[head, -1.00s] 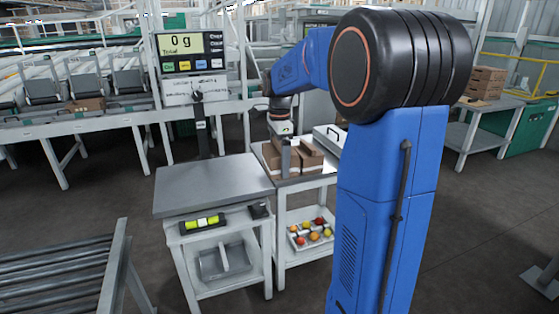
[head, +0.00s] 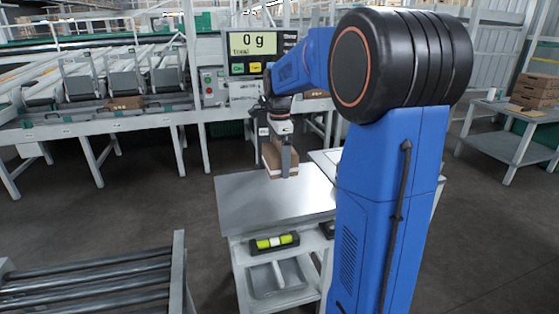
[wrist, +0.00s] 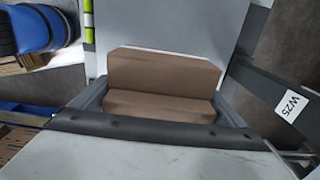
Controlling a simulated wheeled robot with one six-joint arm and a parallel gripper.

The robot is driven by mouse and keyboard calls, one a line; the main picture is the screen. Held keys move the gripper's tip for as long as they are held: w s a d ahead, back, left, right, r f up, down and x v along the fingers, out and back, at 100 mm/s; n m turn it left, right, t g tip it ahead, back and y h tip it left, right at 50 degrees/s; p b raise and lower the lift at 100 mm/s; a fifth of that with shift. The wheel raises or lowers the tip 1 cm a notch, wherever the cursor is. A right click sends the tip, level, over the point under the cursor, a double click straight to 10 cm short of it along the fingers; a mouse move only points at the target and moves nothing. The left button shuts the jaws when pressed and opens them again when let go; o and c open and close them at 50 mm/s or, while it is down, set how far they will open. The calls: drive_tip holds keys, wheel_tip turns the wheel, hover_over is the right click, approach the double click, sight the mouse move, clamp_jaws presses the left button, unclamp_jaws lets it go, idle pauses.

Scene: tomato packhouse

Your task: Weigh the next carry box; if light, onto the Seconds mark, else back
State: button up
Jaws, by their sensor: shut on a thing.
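My gripper (head: 285,164) is shut on a brown cardboard carry box (head: 268,158) in the head view. The box hangs over the back part of the grey scale plate (head: 250,206); whether it is just clear of the plate I cannot tell. The scale display (head: 254,41) behind reads 0 g. In the wrist view the brown box (wrist: 163,76) sits at my gripper (wrist: 160,106), with grey plate beyond it. No Seconds mark can be made out.
A yellow-green level (head: 274,242) lies on the stand's front ledge. A roller conveyor (head: 95,280) is at the lower left. A side table (head: 505,140) with brown boxes (head: 536,88) stands at the far right. My arm hides much of the stand to the right of the scale.

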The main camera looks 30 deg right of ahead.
sight(276, 190)
drive_tip(key=shift+w+a, duration=0.4)
drive_tip(key=shift+w, duration=0.05)
drive_tip(key=shift+f, duration=4.2)
drive_tip(key=shift+f, duration=0.25)
drive_tip(key=o, duration=0.8)
drive_tip(key=shift+o, duration=0.2)
drive_tip(key=shift+r, duration=3.5)
